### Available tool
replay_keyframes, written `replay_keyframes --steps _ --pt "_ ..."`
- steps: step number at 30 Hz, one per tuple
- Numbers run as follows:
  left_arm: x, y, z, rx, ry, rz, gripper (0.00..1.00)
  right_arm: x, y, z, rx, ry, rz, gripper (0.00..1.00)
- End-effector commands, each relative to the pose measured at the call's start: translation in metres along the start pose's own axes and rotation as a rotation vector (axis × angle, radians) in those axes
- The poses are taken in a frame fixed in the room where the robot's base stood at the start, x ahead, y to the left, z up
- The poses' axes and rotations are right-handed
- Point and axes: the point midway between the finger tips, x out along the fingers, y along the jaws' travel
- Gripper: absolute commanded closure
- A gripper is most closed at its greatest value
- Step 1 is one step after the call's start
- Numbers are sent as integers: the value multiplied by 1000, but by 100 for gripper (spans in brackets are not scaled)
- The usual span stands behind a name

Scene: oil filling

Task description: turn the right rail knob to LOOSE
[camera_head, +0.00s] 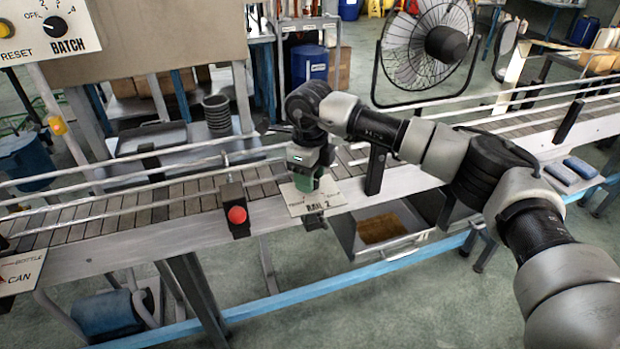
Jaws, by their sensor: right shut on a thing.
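My right gripper (307,178) reaches down from the right arm to the white plate marked RAIL 2 (311,202) on the front of the conveyor. It is shut on the rail knob there, and its jaws and body hide the knob almost wholly. The knob's pointer and the LOOSE mark cannot be read. The gripper points downward, just above the plate's lettering. My left gripper is not in view.
A red button on a dark box (237,215) sits left of the plate. Guide rails run along the slatted conveyor (85,218). A dark post (376,170) stands close to the right. A metal tray (400,244) lies below; a BATCH panel (50,25) hangs at upper left.

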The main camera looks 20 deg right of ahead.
Motion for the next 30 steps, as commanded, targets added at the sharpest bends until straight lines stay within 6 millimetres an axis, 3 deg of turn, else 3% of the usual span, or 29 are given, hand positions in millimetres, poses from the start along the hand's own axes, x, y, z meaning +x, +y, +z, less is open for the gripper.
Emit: replay_keyframes --steps 15,16,21,30 --pt "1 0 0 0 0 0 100 -3 -1 1 -20 -7 -3 80" --pt "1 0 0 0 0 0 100 -3 -1 1 -20 -7 -3 55" --pt "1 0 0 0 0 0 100 -2 -1 1 -20 -5 -2 31" --pt "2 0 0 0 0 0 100 -3 0 0 -20 -2 -1 31"
